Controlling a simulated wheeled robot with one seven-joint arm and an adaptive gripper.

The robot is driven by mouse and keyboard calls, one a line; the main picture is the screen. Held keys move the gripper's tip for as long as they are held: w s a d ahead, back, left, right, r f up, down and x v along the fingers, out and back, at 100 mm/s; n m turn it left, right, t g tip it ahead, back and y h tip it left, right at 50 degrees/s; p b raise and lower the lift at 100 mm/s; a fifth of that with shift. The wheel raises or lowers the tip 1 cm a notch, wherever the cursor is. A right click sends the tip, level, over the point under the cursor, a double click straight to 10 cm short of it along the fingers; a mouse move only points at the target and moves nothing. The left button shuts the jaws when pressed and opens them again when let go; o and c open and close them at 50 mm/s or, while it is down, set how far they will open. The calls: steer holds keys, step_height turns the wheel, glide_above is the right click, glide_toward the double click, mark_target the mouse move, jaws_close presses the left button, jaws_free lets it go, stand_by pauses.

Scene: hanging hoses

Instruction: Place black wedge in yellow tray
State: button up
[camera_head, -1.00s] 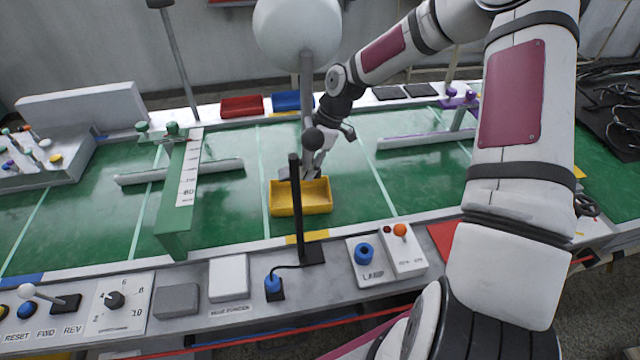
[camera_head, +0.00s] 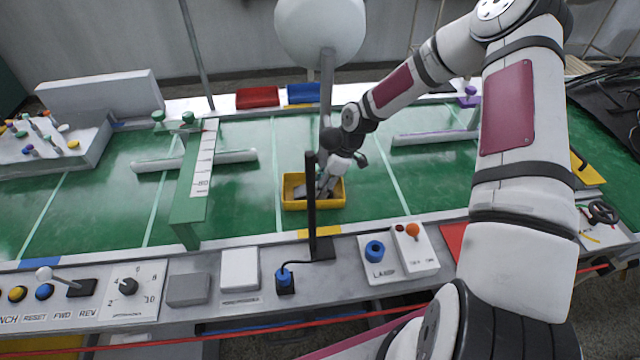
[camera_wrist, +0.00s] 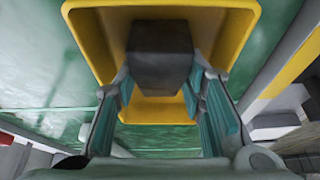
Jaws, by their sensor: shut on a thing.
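The yellow tray (camera_head: 315,203) sits on the green surface near its front edge. In the wrist view its yellow wall (camera_wrist: 245,40) frames the scene. The black wedge (camera_wrist: 160,55) is a dark block at the ends of my fingers, over the tray's opening. My gripper (camera_wrist: 160,82) is shut on it, with one teal-padded finger on each side. In the head view my gripper (camera_head: 326,186) reaches down inside the tray's outline. The black post partly blocks that view, and whether the wedge touches the tray floor cannot be told.
A black post (camera_head: 311,205) stands in front of the tray. A green gantry (camera_head: 190,190) is to the left, and a grey bar (camera_head: 435,137) lies to the right. Red (camera_head: 257,98) and blue (camera_head: 303,94) trays stand behind. Green surface is clear around the tray.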

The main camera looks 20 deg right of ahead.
steer(key=o, duration=0.9)
steer(key=shift+f, duration=0.1)
steer(key=shift+o, duration=0.2)
steer(key=v, duration=1.2)
steer(key=shift+s, duration=0.1)
